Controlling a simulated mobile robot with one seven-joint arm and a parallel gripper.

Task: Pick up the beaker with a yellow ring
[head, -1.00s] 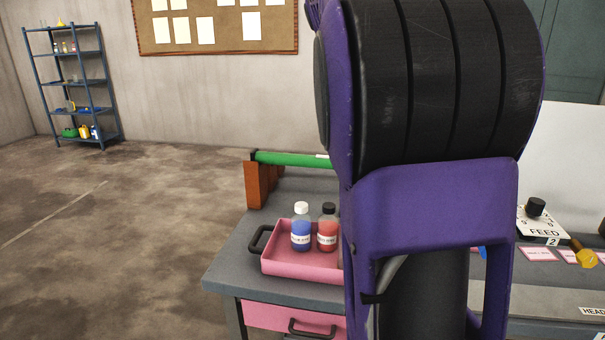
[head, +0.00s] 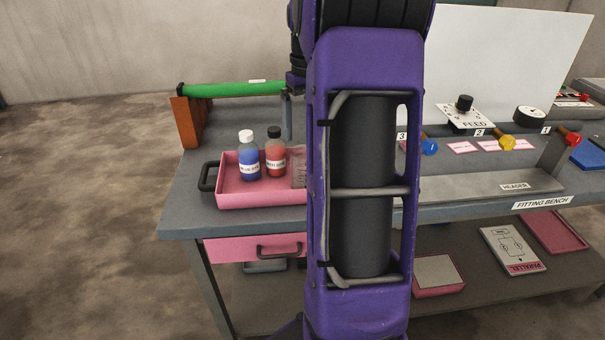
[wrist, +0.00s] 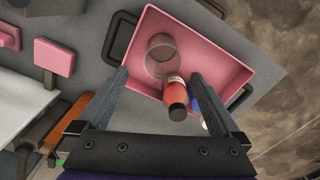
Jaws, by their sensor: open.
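A clear beaker (wrist: 160,57) stands in the pink tray (wrist: 232,62) in the wrist view. In the head view the beaker (head: 299,168) shows only in part, at the tray's right end, beside my arm. I cannot make out a yellow ring on it. My gripper (wrist: 158,77) is open and empty, its two fingers apart above the tray's near side in the wrist view. A red bottle with a black cap (wrist: 175,96) shows between the fingers. A blue bottle (head: 249,160) with a white cap stands left of the red bottle in the head view.
The tray sits on the grey bench's left end. A green bar (head: 235,88) on a brown support lies behind it. Blue, yellow and red valve handles (head: 507,143) line the bench to the right. My arm hides the bench's middle.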

